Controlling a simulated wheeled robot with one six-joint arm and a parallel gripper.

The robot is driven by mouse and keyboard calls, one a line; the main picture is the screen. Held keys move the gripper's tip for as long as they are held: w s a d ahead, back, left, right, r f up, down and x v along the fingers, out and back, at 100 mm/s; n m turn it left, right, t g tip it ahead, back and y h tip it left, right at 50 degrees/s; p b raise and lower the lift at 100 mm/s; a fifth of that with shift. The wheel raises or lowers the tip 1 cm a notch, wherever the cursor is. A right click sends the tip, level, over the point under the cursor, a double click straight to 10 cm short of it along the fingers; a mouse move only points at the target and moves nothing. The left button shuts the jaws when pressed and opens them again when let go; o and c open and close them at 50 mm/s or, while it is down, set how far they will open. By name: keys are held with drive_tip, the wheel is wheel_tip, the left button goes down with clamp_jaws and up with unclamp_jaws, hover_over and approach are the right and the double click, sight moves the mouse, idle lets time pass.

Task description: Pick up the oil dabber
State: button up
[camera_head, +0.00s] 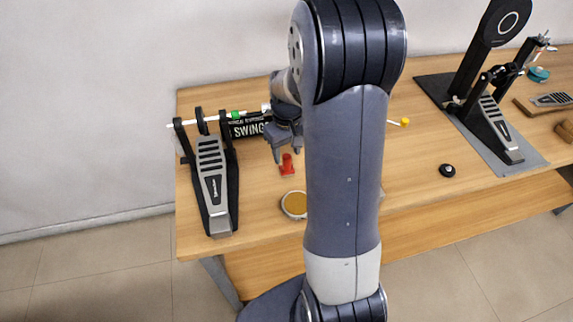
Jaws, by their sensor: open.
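A small red object (287,165) with a flat red base stands on the wooden table (262,228), left of my arm. It may be the oil dabber, but it is too small to be sure. My gripper (286,153) is open, with its fingers pointing down. In the picture its fingertips are just above and around the top of the red object. I cannot tell whether they touch it or how far apart they are in depth. My arm hides the middle of the table.
A foot pedal (211,170) stands on the left. A black box marked "SWING" (249,126) lies behind the gripper. A yellow-tipped stick (404,122), black puck (447,170) and larger pedal (490,125) are right of my arm.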

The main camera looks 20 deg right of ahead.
sight(287, 156)
drive_tip(key=shift+f, duration=1.75)
drive_tip(key=shift+c, duration=0.5)
clamp_jaws()
wheel_tip(287, 156, up, 10)
drive_tip(key=shift+r+b, duration=0.1)
drive_tip(key=shift+b, duration=0.2)
